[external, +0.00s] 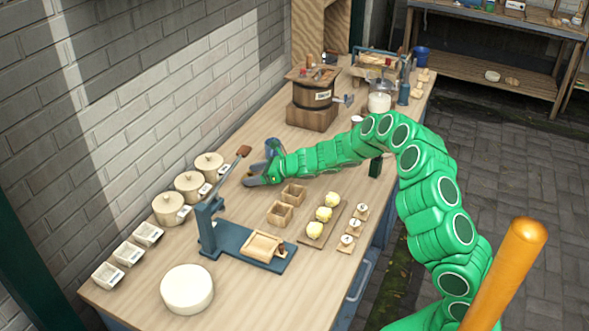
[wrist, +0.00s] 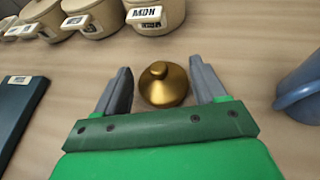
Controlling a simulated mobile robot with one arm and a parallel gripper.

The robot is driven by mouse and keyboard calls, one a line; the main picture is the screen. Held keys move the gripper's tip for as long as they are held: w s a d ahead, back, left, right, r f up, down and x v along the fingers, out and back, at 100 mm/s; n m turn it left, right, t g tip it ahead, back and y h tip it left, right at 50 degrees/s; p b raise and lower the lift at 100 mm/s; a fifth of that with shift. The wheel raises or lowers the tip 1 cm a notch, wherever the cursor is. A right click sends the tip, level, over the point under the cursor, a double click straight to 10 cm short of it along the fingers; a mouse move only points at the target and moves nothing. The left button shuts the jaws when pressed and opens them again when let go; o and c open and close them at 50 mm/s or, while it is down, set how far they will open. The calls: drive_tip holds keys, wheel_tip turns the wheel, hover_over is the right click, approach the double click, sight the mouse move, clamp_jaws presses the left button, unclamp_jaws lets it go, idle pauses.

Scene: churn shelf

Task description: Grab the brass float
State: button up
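The brass float (wrist: 163,88) is a gold, rounded piece with a small knob on top. In the wrist view it sits on the wooden bench between the two grey fingers of my gripper (wrist: 161,70). In the external view my gripper (external: 257,175) is low over the bench, near the wall-side row of pots. The float is too small there to make out clearly.
Labelled lidded pots (wrist: 95,17) stand just beyond the float. A blue-grey vessel (wrist: 300,92) is close on the right in the wrist view. Small wooden boxes (external: 281,213) and a blue press (external: 250,249) stand nearby on the bench (external: 235,303).

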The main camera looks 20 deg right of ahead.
drive_tip(key=c, duration=0.7)
